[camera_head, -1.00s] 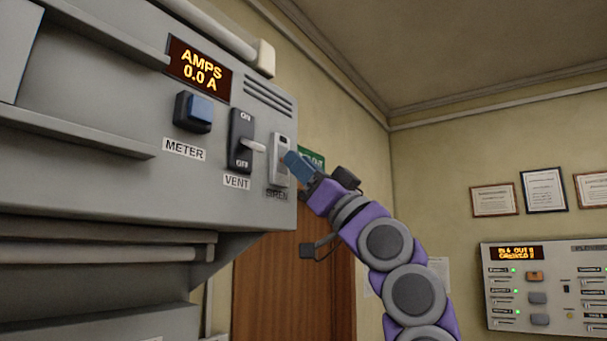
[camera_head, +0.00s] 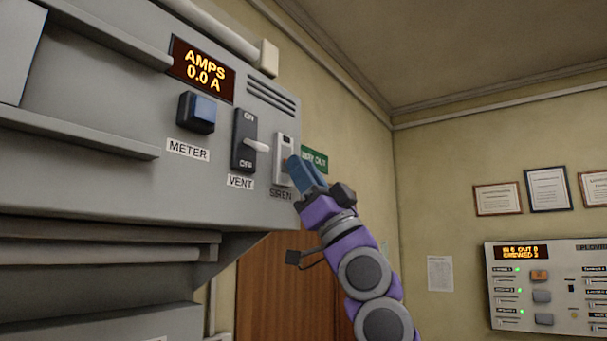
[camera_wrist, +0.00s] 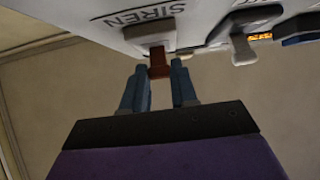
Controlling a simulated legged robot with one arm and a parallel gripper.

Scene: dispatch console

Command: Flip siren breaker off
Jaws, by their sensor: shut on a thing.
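The siren breaker (camera_head: 284,143) is a light grey plate at the right end of the grey console, above the label SIREN (camera_head: 281,195). Its reddish-brown lever (camera_wrist: 159,68) shows between my blue fingertips in the wrist view. My gripper (camera_head: 297,166) is at the breaker from the lower right and is shut on this lever; it also shows in the wrist view (camera_wrist: 159,82). The fingers cover most of the lever in the head view, so I cannot tell whether it is up or down.
The vent breaker (camera_head: 257,146), with a pale lever, is just left of the siren breaker. Further left are the blue meter button (camera_head: 201,108) and an amps display (camera_head: 202,72) reading 0.0 A. A green sign (camera_head: 315,159) is behind my fingers. Open room lies right.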

